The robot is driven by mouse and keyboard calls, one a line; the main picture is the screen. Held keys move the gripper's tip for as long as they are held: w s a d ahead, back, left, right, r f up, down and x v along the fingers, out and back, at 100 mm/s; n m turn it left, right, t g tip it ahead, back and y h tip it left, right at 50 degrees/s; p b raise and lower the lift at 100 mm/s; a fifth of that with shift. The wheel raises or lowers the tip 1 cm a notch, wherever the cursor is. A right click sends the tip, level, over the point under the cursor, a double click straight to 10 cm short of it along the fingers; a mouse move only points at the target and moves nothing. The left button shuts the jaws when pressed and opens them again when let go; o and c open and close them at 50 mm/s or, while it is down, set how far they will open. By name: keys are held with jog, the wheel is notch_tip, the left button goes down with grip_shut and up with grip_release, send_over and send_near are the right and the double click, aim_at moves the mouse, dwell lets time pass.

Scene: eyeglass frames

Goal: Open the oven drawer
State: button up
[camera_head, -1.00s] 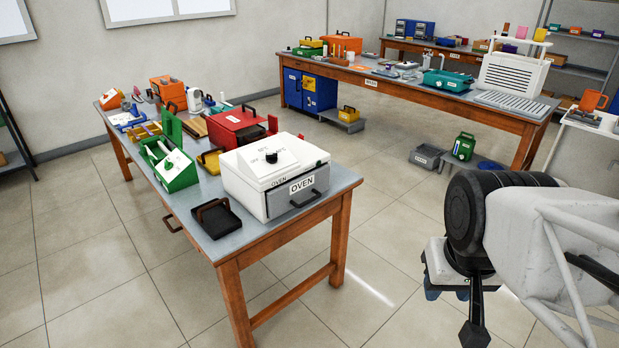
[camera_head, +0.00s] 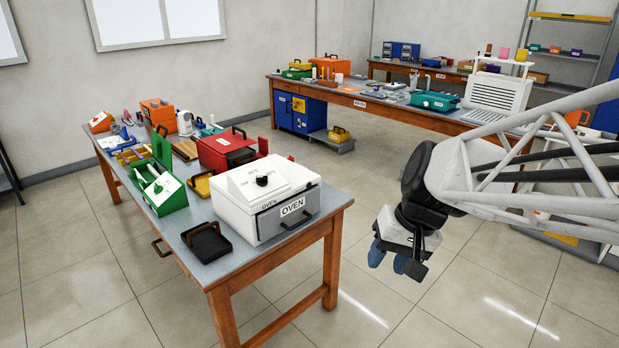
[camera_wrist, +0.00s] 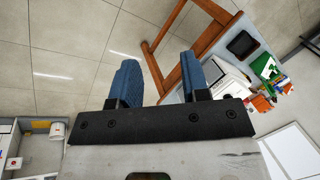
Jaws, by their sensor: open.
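The white oven (camera_head: 266,199) stands on the near end of the left table, with a black knob on its sloped top. Its grey drawer (camera_head: 284,215) carries an OVEN label and a dark bar handle (camera_head: 297,221), and looks closed. My gripper (camera_head: 388,262) hangs in the air to the right of the table, apart from the oven, with blue fingertips pointing down. In the wrist view my gripper (camera_wrist: 160,82) has its two blue fingers spread with nothing between them. The oven (camera_wrist: 229,78) also shows there, partly hidden behind a finger.
A black tray (camera_head: 207,243) sits left of the oven, and a green box (camera_head: 164,190) and red case (camera_head: 228,150) stand behind on the table (camera_head: 335,199). Floor between my gripper and the table is clear. A long workbench (camera_head: 375,106) runs behind.

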jog(key=w+a+f+y, duration=0.3)
jog(key=w+f, duration=0.1)
jog(key=w, duration=0.5)
jog(key=w+a+f+m+y, duration=0.1)
jog(key=w+a+f+y, duration=0.15)
jog(key=w, duration=0.75)
jog(key=w+a+f+y, duration=0.2)
jog(key=w+a+f, duration=0.2)
jog(key=w, duration=0.5)
jog(key=m+t+y, duration=0.4)
jog(key=t, duration=0.1)
send_near(301, 223)
jog(key=shift+w+a+f, duration=0.2)
jog(key=shift+w+a, duration=0.2)
jog(key=shift+a, duration=0.15)
jog(key=shift+w+a+f, duration=0.2)
jog(key=shift+w+a, duration=0.2)
jog(key=shift+a, duration=0.15)
jog(key=shift+a, duration=0.1)
jog(key=shift+x, duration=3.8)
jog(key=shift+w+f, duration=0.1)
grip_shut()
